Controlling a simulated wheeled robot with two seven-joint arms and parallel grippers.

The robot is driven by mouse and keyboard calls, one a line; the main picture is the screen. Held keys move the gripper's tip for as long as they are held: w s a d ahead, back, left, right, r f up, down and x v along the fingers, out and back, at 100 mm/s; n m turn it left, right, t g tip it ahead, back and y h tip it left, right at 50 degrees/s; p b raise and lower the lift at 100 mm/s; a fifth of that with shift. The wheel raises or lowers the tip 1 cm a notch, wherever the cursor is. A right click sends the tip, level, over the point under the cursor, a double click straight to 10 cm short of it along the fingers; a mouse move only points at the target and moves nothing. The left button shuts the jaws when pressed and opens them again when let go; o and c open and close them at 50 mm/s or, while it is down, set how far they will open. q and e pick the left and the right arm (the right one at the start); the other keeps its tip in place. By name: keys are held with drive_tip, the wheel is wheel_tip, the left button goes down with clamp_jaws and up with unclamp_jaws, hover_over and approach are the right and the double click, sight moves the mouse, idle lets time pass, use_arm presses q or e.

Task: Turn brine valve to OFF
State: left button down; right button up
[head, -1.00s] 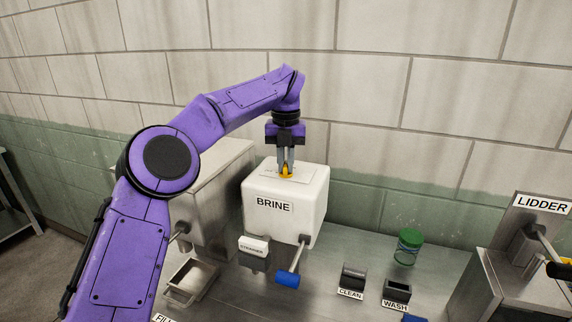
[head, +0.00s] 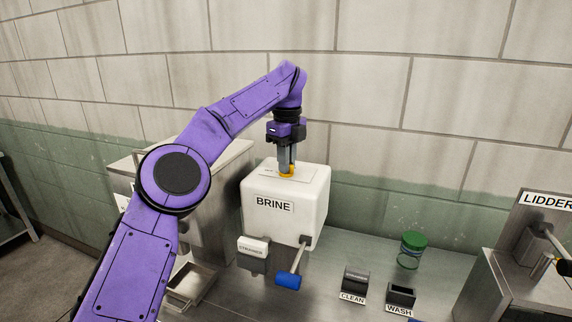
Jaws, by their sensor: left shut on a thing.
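The white brine box (head: 302,212) with a BRINE label stands on the steel bench against the wall. On its top is a small yellow-orange valve knob (head: 287,174) on a pale plate (head: 302,170) whose markings are too small to read. My left gripper (head: 286,167) points straight down from above and is shut on the knob, hiding most of it. I cannot tell which position the valve points to. My right gripper is not in view.
A blue-handled lever (head: 288,281) sticks out from the box's front. A strainer holder (head: 253,248) sits to its left. CLEAN (head: 355,280) and WASH (head: 401,293) holders and a green-lidded jar (head: 412,246) stand to the right. The lidder (head: 530,240) is at the right edge.

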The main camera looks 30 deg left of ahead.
use_arm(q)
drive_tip(key=shift+r+n+b, duration=0.2)
drive_tip(key=shift+n+b, duration=0.15)
drive_tip(key=shift+n, duration=1.15)
drive_tip(key=shift+r, duration=0.1)
drive_tip(key=c, duration=1.1)
unclamp_jaws()
drive_tip(key=shift+d, duration=0.1)
drive_tip(key=shift+c, duration=0.2)
drive_tip(key=shift+w+d, duration=0.1)
drive_tip(key=shift+d, duration=0.05)
